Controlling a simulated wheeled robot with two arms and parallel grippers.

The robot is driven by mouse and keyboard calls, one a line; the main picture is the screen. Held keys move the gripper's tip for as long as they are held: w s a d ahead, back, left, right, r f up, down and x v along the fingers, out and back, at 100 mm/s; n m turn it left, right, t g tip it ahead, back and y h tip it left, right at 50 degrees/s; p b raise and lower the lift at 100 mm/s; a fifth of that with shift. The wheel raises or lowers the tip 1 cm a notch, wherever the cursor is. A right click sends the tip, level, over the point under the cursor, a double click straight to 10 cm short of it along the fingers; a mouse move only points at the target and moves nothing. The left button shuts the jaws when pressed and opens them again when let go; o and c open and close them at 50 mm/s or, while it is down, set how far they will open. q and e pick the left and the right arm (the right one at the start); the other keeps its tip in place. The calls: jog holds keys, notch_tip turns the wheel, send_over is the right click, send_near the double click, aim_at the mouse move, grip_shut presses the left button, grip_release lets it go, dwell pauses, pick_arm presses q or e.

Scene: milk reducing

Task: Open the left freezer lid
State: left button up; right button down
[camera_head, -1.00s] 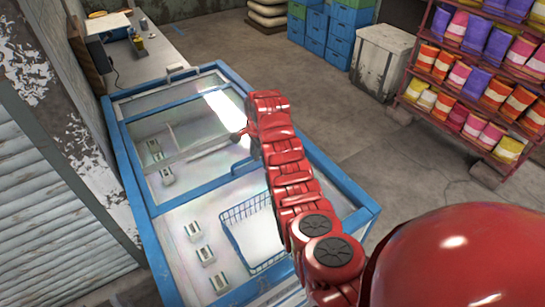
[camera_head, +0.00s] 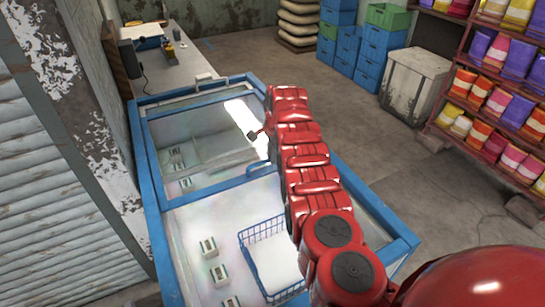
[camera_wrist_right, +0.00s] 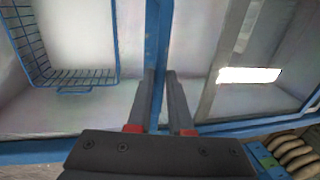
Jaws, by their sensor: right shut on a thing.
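The chest freezer (camera_head: 150,195) has a blue frame. A glass lid with a blue frame (camera_head: 215,188) covers its far part; the near part is uncovered and shows the inside. A blue handle (camera_head: 258,169) shows at the lid's near edge. In the right wrist view, my right gripper (camera_wrist_right: 162,72) is shut with a blue bar of the lid (camera_wrist_right: 158,35) between its fingers. In the head view, my red right arm hides most of this gripper and part of the freezer's right side. My left gripper is not in view.
Inside the freezer are a blue wire basket (camera_head: 262,233) and several small cartons (camera_head: 208,247). A shelf of colourful packages (camera_head: 495,95), a grey box (camera_head: 413,85) and blue crates (camera_head: 368,52) stand right. Floor is open between.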

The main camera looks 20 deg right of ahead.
jog(key=c, duration=0.8)
grip_release()
jog(key=shift+c, duration=0.2)
jog(key=shift+r+b, duration=0.4)
jog(key=shift+r, duration=0.15)
jog(key=s+r+b, duration=0.3)
jog(key=r, duration=1.3)
jog(key=shift+s+d, duration=0.15)
jog(key=shift+s, duration=0.05)
